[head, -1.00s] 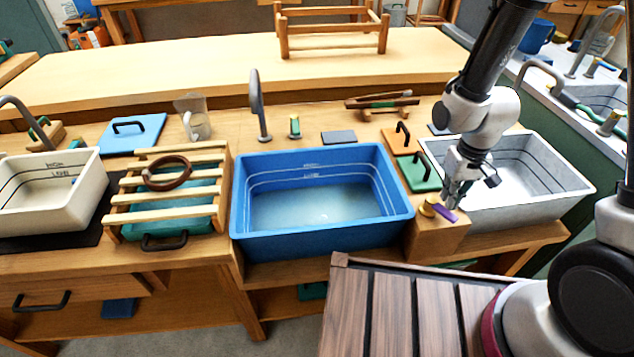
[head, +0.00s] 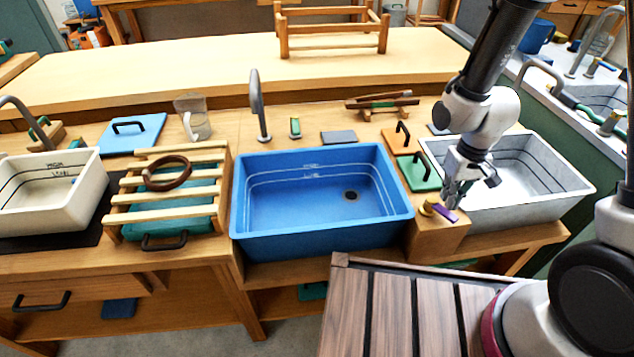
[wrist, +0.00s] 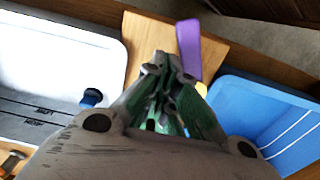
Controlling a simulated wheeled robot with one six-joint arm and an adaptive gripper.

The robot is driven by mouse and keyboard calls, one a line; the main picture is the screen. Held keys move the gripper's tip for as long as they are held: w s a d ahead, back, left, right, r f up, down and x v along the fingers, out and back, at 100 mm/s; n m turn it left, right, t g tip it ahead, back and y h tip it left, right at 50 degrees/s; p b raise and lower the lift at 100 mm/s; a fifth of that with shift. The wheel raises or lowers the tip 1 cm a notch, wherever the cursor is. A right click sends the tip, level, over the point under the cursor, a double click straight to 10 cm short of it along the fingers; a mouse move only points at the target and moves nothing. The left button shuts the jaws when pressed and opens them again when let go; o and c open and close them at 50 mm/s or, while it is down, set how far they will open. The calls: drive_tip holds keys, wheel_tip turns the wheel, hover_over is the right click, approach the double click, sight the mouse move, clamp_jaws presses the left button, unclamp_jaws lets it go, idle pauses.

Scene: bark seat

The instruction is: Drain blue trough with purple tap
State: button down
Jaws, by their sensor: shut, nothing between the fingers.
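The blue trough (head: 290,205) sits in the middle of the bench. Its floor is bare, with the dark drain hole (head: 350,195) showing, and I see no water in it. The purple tap (head: 446,214) is a purple lever with a yellow knob on a wooden block, between the blue trough and the grey trough. My gripper (head: 454,196) is shut and empty, just above the tap lever. In the wrist view the purple lever (wrist: 189,50) lies just beyond my fingertips (wrist: 165,62); I cannot tell whether they touch. The blue trough's edge (wrist: 265,100) shows at right there.
The grey trough (head: 560,193) stands right of the tap block, a cream trough (head: 60,215) at far left. A slatted rack (head: 130,210) and a jug (head: 194,118) stand left. A curved spout (head: 258,105) rises behind the blue trough. A slatted wooden surface (head: 400,310) lies in front.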

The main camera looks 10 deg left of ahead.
drive_tip(key=shift+w+d, duration=0.2)
drive_tip(key=shift+d, duration=0.25)
drive_tip(key=shift+w+d, duration=0.2)
drive_tip(key=shift+d, duration=0.25)
wheel_tip(320, 180, up, 6)
drive_tip(key=s, duration=0.1)
drive_tip(key=shift+s, duration=0.4)
drive_tip(key=c, duration=2.2)
unclamp_jaws()
drive_tip(key=shift+a, duration=0.1)
